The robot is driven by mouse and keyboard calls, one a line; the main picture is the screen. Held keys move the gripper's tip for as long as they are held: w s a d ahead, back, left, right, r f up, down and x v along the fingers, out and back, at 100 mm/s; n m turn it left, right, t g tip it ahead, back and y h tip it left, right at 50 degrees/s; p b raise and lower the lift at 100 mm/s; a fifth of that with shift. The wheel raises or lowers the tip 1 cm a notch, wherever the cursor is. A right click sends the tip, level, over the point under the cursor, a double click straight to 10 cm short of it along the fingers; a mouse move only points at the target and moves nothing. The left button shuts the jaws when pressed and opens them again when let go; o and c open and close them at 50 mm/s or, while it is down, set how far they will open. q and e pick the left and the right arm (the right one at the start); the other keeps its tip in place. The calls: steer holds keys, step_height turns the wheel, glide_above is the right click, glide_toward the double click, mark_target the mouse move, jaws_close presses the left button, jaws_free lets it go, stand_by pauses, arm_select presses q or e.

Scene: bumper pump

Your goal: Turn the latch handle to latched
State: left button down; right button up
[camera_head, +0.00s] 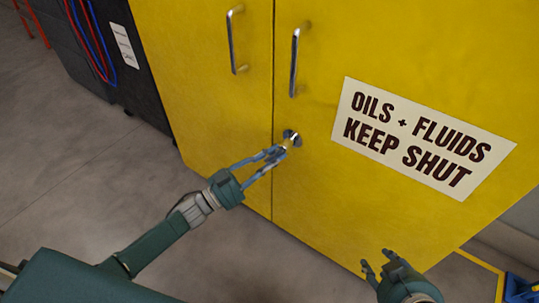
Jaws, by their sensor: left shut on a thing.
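The latch handle (292,137) is a small metal piece on the yellow cabinet's right door, close to the seam between the doors. My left gripper (279,153) reaches in from the left and is shut on the latch handle. The fingers partly hide the handle, so its exact angle is hard to tell. My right gripper (375,263) is at the lower right, in front of the cabinet's lower part and away from the latch. Its fingers are apart with nothing between them.
The yellow cabinet (215,120) has two closed doors with upright metal pulls (294,62) and a sign (422,138) reading "OILS + FLUIDS KEEP SHUT". A dark unit with red and blue cables (95,45) stands at the left. The grey floor (80,170) is clear at left.

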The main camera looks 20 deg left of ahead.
arm_select(q)
steer(key=n, duration=0.1)
steer(key=d+n+t, duration=0.1)
steer(key=n, duration=0.1)
steer(key=d+f+n+t+y, duration=0.1)
steer(key=shift+s+b, duration=0.3)
steer(key=shift+s, duration=0.05)
steer(key=shift+s+d+n+t, duration=0.1)
steer(key=shift+d+n+t, duration=0.1)
steer(key=shift+n, duration=0.4)
steer(key=shift+s+d+n+t, duration=0.1)
steer(key=shift+n+t, duration=0.1)
steer(key=shift+n, duration=0.4)
steer(key=shift+s+d+n+t+y, duration=0.1)
steer(key=shift+d+n+t+y, duration=0.15)
steer(key=shift+n, duration=0.3)
steer(key=shift+d+n+t+y, duration=0.15)
steer(key=shift+n+t+y, duration=0.15)
steer(key=shift+n, duration=0.25)
arm_select(e)
steer(key=w+a+r+t, duration=0.1)
steer(key=w+r+t, duration=0.1)
steer(key=w+r, duration=0.1)
steer(key=shift+w+a+r+t+y, duration=0.3)
steer(key=shift+w+r+y, duration=0.1)
steer(key=shift+w, duration=0.35)
